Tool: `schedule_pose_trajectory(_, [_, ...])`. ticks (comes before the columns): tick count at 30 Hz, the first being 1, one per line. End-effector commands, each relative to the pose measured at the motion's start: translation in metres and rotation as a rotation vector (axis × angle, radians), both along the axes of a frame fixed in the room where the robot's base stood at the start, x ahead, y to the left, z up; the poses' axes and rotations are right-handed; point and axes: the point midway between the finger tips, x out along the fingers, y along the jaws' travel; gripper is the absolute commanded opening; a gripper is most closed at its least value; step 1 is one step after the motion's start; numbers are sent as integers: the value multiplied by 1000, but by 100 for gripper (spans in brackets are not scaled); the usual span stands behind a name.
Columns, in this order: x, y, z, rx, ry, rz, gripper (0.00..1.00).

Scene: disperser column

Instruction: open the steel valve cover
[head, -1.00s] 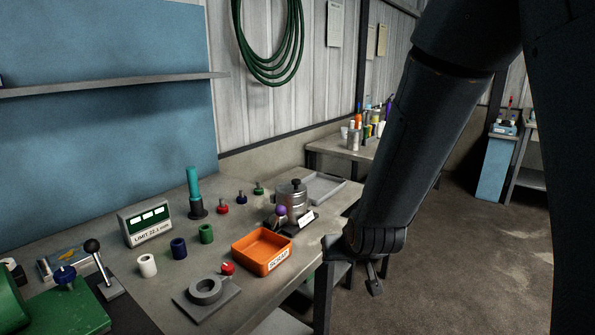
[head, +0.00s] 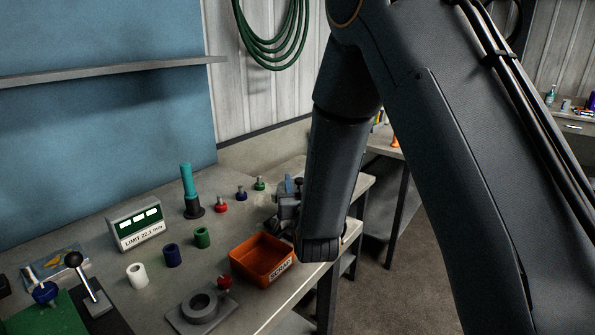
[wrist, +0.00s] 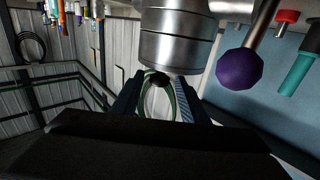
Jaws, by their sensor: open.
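The steel valve cover (wrist: 178,35) is a shiny ribbed cylinder at the top of the wrist view, which appears upside down. A small black knob (wrist: 156,79) shows at its end, between my fingertips in the picture. My gripper (wrist: 157,88) is open, one finger on each side of the knob; I cannot tell whether either touches it. A purple ball on a metal lever (wrist: 239,71) is beside the cover, to its right in the wrist view. In the head view my gripper (head: 289,198) is over the table, and my arm hides most of the cover.
An orange scrap bin (head: 262,262) is in front of my wrist. A ring on a grey plate (head: 199,306) lies at the front. A limit display (head: 136,228) stands at left.

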Motion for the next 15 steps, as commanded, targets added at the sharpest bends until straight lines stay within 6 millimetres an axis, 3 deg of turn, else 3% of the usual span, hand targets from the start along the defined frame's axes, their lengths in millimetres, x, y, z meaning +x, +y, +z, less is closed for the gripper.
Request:
schedule_pose_trajectory(6, [33, 3, 1, 0, 1, -1, 40])
schedule_pose_trajectory(15, [50, 7, 0, -1, 2, 1, 40])
